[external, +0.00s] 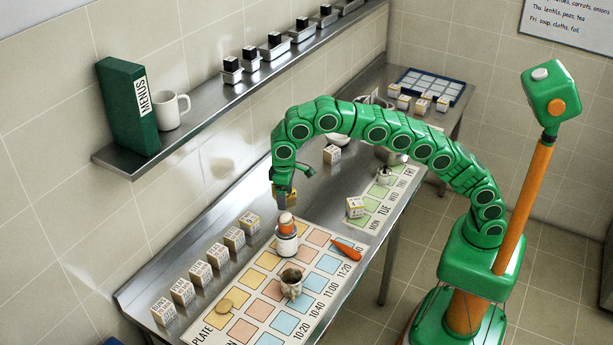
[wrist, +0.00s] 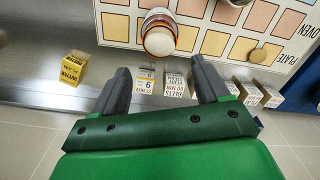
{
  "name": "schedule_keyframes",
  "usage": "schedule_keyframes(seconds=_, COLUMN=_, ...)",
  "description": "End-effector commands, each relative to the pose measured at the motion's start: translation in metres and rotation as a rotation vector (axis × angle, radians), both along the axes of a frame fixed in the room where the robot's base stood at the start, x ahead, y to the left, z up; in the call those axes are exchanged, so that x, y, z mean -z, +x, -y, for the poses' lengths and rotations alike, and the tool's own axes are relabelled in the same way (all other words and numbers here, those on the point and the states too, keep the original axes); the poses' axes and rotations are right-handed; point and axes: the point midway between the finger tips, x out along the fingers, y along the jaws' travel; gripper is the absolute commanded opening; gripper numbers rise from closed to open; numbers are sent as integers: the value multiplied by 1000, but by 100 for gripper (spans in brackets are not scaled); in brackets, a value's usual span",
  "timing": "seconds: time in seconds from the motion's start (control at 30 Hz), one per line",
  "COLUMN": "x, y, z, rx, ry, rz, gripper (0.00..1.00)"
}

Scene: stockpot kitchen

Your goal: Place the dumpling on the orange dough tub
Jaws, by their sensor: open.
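A white tub with an orange upper part (external: 287,243) stands upright on the printed mat, and it also shows in the wrist view (wrist: 158,18). A pale rounded top (external: 286,218) sits above its orange part; in the wrist view it is a whitish centre inside an orange ring (wrist: 158,41). I cannot tell whether this is the dumpling. A flat beige disc (external: 225,305) lies on the mat near PLATE and also shows in the wrist view (wrist: 258,56). My gripper (external: 285,204) is open and empty, just above the tub; its fingers (wrist: 163,72) are spread apart.
A cup with brown contents (external: 291,283) and an orange utensil (external: 347,250) are on the mat. Several labelled blocks (external: 201,275) line the counter's wall side. A shelf (external: 190,137) with a green MENUS binder (external: 127,115) and a mug (external: 171,110) runs above.

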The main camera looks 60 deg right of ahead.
Motion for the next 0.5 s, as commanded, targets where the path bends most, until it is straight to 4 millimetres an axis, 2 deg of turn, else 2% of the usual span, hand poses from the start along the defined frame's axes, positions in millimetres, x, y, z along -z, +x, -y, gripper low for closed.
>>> schedule_keyframes(seconds=0.2, x=-22, y=1, z=0, rx=0, ry=0, rz=1, gripper=75)
schedule_keyframes(seconds=0.5, x=-37, y=0, z=0, rx=0, ry=-2, rz=-2, gripper=75)
